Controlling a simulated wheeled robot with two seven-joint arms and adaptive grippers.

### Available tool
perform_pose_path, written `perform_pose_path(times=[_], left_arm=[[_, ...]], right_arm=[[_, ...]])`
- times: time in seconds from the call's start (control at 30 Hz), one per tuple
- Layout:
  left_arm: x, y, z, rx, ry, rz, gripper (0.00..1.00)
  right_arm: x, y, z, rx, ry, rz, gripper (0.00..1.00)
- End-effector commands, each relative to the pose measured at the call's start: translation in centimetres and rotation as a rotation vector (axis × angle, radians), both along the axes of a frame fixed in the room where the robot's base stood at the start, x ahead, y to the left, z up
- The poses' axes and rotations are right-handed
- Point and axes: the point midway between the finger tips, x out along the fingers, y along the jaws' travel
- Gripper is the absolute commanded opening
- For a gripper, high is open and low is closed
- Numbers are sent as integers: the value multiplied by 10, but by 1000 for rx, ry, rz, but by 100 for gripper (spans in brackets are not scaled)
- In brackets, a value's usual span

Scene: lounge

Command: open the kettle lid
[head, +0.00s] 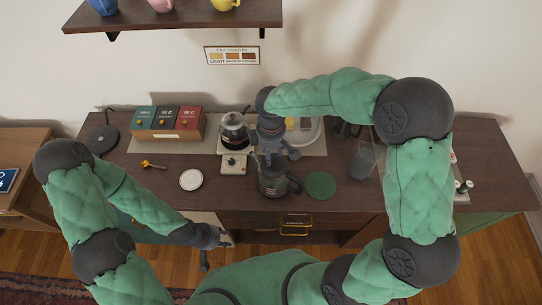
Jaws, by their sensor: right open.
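The kettle (273,188) is dark grey and stands upright near the front edge of the counter, with its handle toward the right. My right gripper (275,158) points down from above at the kettle's top and is open. The gripper covers much of the kettle top, so I cannot tell how the lid sits or whether the fingers touch it. My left gripper (225,240) is low in front of the counter, away from the kettle. Its fingers are too small to tell open from shut.
A green disc (320,185) lies right of the kettle, near a clear glass (363,163). A white round dish (191,180) and a box of packets (167,122) are left. A shelf (180,17) hangs above.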

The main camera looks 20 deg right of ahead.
Motion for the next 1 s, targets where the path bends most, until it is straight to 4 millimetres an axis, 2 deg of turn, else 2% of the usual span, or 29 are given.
perform_pose_path(times=[0.03, 0.2, 0.57, 0.73, 1.0], left_arm=[[0, 0, -1, 0, 0, 0, 40], [0, 0, -2, 0, 0, 0, 40], [0, 0, -2, 0, 0, 0, 40], [0, 0, -2, 0, 0, 0, 40], [0, 0, -3, 0, 0, 0, 40]], right_arm=[[-1, 0, -8, -1, 3, 0, 44], [0, 0, -22, 0, 0, -1, 44], [0, 0, -26, 0, 0, 0, 44], [0, 0, -26, 0, 0, 0, 0], [1, 0, -25, 3, -4, -1, 0]])
